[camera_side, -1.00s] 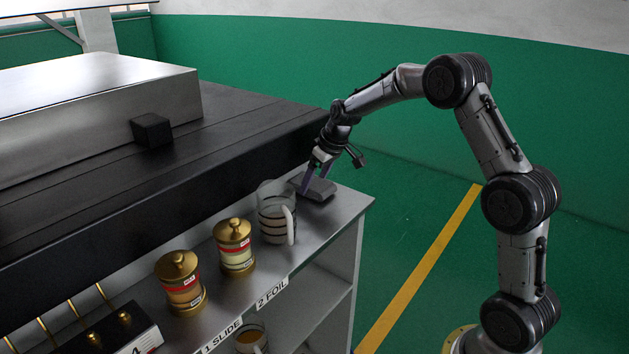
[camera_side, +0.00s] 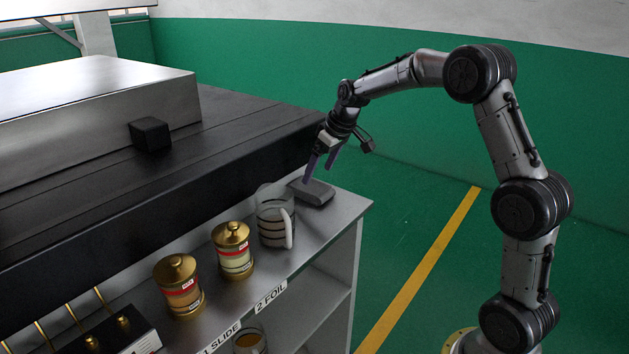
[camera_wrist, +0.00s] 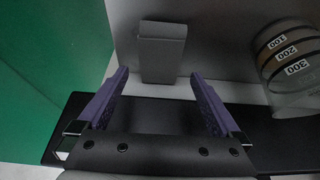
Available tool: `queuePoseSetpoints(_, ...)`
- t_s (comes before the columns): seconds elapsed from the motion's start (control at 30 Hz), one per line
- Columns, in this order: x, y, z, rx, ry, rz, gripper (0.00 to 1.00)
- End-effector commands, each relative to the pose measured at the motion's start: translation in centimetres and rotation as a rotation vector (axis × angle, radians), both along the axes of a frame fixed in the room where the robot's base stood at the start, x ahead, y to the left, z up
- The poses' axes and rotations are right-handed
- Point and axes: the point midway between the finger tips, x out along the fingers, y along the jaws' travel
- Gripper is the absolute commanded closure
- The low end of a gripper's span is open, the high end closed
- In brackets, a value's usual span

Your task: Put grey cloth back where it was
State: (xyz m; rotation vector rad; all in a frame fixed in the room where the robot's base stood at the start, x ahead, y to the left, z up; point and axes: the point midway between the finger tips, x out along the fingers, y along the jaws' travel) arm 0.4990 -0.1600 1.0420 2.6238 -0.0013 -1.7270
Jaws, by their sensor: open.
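The grey cloth (camera_side: 313,192) is a small folded pad lying on the metal shelf top, near its far right end, beside the glass measuring mug (camera_side: 274,216). In the wrist view the cloth (camera_wrist: 162,50) lies just beyond the fingertips, between their lines. My gripper (camera_side: 321,172) is open, above the cloth and pointing down, with purple fingers. In the wrist view the gripper (camera_wrist: 158,85) has its two fingers wide apart with nothing between them. In the side view one finger overlaps the cloth's back edge, and I cannot tell whether it touches.
The mug (camera_wrist: 295,68) stands close on the right in the wrist view. Two brass-lidded jars (camera_side: 233,249) (camera_side: 179,285) stand further along the shelf (camera_side: 339,222). A black bench with a small black block (camera_side: 150,134) rises behind. Right of the shelf end is open floor.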

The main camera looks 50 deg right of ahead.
Motion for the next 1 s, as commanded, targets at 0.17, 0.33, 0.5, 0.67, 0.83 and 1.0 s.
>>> queuePoseSetpoints(0.17,-1.4,-0.1,3.3,-0.002,-0.002,-0.001,0.0)
queuePoseSetpoints(0.33,-2.2,-0.1,5.1,-0.002,0.0,-0.001,0.0)
queuePoseSetpoints(0.5,-2.5,0.0,5.8,-0.001,0.001,0.0,0.0)
queuePoseSetpoints(0.67,-4.0,1.6,6.9,-0.003,-0.005,0.002,0.0)
queuePoseSetpoints(0.83,-10.1,7.0,9.6,-0.008,-0.021,0.009,0.0)
queuePoseSetpoints(1.0,-18.9,12.0,10.3,-0.01,-0.042,0.009,0.0)
